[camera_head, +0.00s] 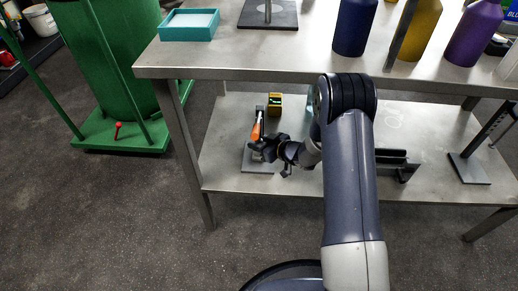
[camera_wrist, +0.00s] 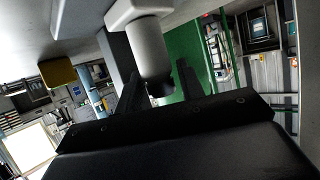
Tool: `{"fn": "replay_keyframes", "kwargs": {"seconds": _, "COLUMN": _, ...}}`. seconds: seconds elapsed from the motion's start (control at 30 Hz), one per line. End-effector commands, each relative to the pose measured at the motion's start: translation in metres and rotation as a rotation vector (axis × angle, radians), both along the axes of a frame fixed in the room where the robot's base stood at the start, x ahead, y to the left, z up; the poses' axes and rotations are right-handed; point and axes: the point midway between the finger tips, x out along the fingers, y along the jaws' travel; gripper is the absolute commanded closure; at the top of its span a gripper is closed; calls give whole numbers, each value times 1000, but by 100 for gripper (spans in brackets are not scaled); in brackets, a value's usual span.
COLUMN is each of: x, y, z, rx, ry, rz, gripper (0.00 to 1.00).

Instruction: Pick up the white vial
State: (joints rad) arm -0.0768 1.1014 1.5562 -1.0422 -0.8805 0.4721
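My gripper (camera_head: 266,149) is low over the left part of the lower shelf, beside a small stand with an orange part (camera_head: 257,127). In the wrist view my gripper (camera_wrist: 158,88) has its two dark fingers apart. A pale grey-white cylinder with a dark end, which looks like the white vial (camera_wrist: 148,45), shows between and beyond the fingers. I cannot tell whether a finger touches it. In the head view the vial cannot be made out behind my gripper.
The metal table top (camera_head: 290,50) overhangs the lower shelf (camera_head: 225,130). A yellow device (camera_head: 275,99) stands behind the small stand and shows in the wrist view (camera_wrist: 58,71). Dark rails (camera_head: 395,165) lie to the right. A green frame (camera_head: 120,130) stands left.

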Motion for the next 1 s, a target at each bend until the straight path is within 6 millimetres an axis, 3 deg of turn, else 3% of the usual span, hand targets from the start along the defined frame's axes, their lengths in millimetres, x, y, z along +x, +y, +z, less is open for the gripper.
{"fn": "replay_keyframes", "kwargs": {"seconds": 0.1, "x": 0, "y": 0, "z": 0, "rx": 0, "ry": 0, "rz": 0, "gripper": 65}}
{"fn": "replay_keyframes", "kwargs": {"seconds": 0.57, "x": 0, "y": -1, "z": 1, "rx": -1, "ry": -1, "rz": -1, "gripper": 100}}
{"fn": "replay_keyframes", "kwargs": {"seconds": 0.83, "x": 0, "y": -1, "z": 5, "rx": 0, "ry": -2, "rz": -1, "gripper": 100}}
{"fn": "replay_keyframes", "kwargs": {"seconds": 1.0, "x": 0, "y": -1, "z": 21, "rx": 0, "ry": -2, "rz": -1, "gripper": 100}}
